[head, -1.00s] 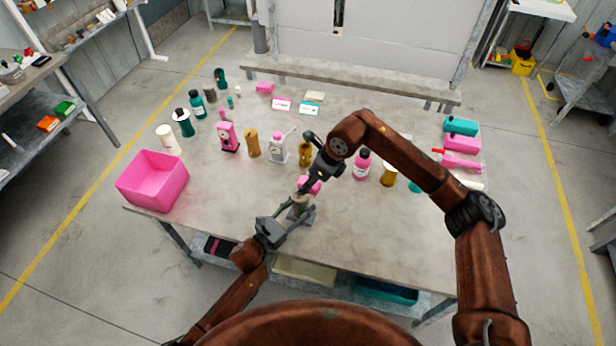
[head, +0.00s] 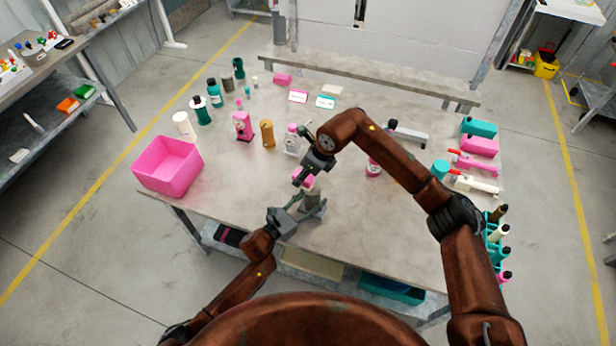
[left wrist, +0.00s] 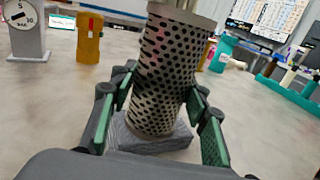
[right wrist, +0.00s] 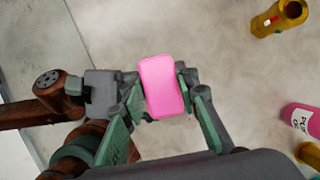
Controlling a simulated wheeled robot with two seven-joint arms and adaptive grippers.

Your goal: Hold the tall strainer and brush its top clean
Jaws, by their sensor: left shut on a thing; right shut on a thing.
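The tall strainer (head: 313,197) is a grey perforated metal cylinder. In the left wrist view the strainer (left wrist: 162,80) stands on a grey block (left wrist: 150,138). My left gripper (head: 300,207) is shut on its sides, one green finger pad each side. My right gripper (head: 303,175) points down and is shut on a pink brush (head: 305,181) over the strainer's top. In the right wrist view the brush (right wrist: 162,86) shows as a pink rounded block between the fingers and hides the strainer. Whether the bristles touch the top I cannot tell.
A pink bin (head: 168,166) stands at the table's left corner. A teal rack of bottles (head: 494,240) is at right. The front table surface is clear.

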